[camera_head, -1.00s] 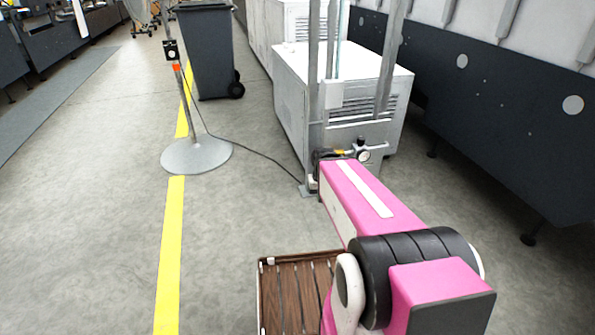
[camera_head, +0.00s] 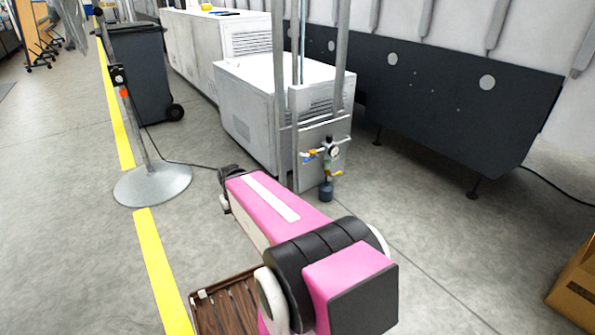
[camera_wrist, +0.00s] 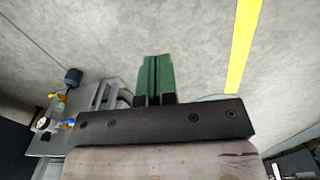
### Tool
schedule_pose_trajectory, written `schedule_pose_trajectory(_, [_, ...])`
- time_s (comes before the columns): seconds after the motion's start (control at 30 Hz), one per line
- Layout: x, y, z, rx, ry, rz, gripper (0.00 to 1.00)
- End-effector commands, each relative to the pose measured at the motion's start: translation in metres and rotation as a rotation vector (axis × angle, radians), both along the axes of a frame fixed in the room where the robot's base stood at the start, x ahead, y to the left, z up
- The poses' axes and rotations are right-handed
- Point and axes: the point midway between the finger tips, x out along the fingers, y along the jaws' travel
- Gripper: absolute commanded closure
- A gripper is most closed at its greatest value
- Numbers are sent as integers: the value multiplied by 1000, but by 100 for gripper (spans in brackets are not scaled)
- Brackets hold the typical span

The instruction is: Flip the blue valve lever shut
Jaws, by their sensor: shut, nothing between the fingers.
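The blue valve lever (camera_head: 309,155) sits on the left of a small pipe assembly with a round pressure gauge (camera_head: 334,152). It points out to the left, roughly level. A yellow handle (camera_head: 335,173) and a dark blue bowl (camera_head: 326,192) hang below. In the wrist view the blue lever (camera_wrist: 67,124) is small at the left, beside the gauge (camera_wrist: 42,123). My gripper (camera_wrist: 156,58) has green fingers, shut together and empty, over bare floor and apart from the lever. In the head view my arm mostly hides the fingers.
A metal post (camera_head: 283,100) and white cabinet (camera_head: 262,95) stand behind the valve. A round-based stand (camera_head: 152,186) with a cable is at left, by a grey bin (camera_head: 140,75). A cardboard box (camera_head: 580,285) is at lower right. Floor right of the valve is clear.

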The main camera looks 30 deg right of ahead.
Motion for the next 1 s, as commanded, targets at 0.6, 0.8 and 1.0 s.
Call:
schedule_pose_trajectory(0.6, [97,-49,-45,-75,-233,207,100])
schedule_pose_trajectory(0.8, [195,-120,-91,-266,-491,478,100])
schedule_pose_trajectory(1.0, [277,-206,-131,-588,-703,769,100])
